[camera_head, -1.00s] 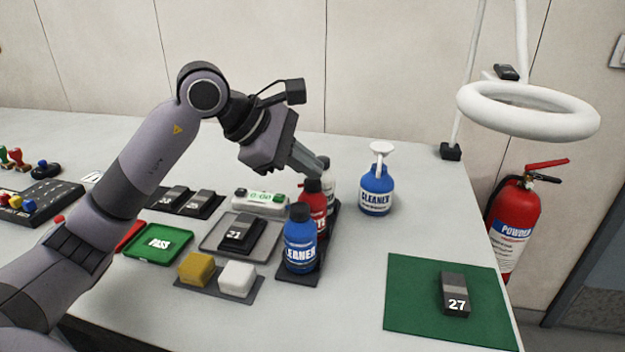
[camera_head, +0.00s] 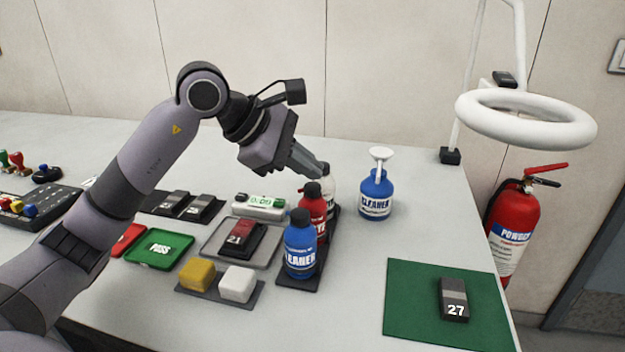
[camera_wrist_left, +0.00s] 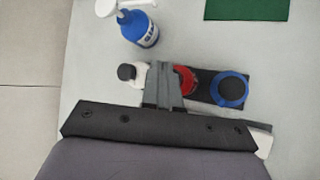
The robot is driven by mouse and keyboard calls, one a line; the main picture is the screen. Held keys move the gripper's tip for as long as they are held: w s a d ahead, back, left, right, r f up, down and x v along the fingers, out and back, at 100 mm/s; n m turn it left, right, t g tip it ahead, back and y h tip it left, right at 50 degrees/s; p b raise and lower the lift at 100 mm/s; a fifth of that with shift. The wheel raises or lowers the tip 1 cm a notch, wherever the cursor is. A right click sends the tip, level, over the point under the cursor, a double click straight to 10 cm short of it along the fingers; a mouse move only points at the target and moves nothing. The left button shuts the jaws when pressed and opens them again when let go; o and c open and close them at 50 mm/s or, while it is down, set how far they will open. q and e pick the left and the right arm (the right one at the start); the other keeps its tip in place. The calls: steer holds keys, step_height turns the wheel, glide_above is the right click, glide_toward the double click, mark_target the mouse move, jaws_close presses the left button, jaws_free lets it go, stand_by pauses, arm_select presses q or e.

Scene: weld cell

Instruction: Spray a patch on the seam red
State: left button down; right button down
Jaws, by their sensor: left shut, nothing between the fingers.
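The coupon marked 21 (camera_head: 236,239) lies on a grey tray and its top is now red, with a dark edge on the right. The red spray can (camera_head: 313,212) stands in a dark rack between a blue cleaner can (camera_head: 300,246) in front and a white can (camera_head: 327,186) behind. The red can also shows in the wrist view (camera_wrist_left: 187,80). My left gripper (camera_head: 318,172) is shut and empty, its fingertips down by the tops of the red and white cans. Whether it touches either can is unclear. My right gripper is not in view.
A blue cleaner bottle with white top (camera_head: 376,190) stands right of the rack. A timer (camera_head: 260,206) reads about 0:09. Yellow and white blocks (camera_head: 238,284) sit in front. A green mat (camera_head: 410,300) holds coupon 27 (camera_head: 454,297). A white ring lamp (camera_head: 525,140) overhangs at right.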

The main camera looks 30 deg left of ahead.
mark_target(307, 187)
arm_select(q)
steer(key=shift+r, duration=0.3)
step_height(307, 187, up, 5)
steer(key=p, duration=0.4)
steer(key=shift+f, duration=0.1)
stand_by(1.0)
stand_by(1.0)
stand_by(0.5)
step_height(307, 187, up, 4)
steer(key=m+t+y, duration=0.1)
steer(key=m+y, duration=0.1)
steer(key=m, duration=0.3)
steer(key=m+t+y+p, duration=0.1)
steer(key=m+y, duration=0.2)
steer(key=m, duration=0.2)
steer(key=shift+d+m, duration=0.1)
steer(key=shift+m, duration=0.3)
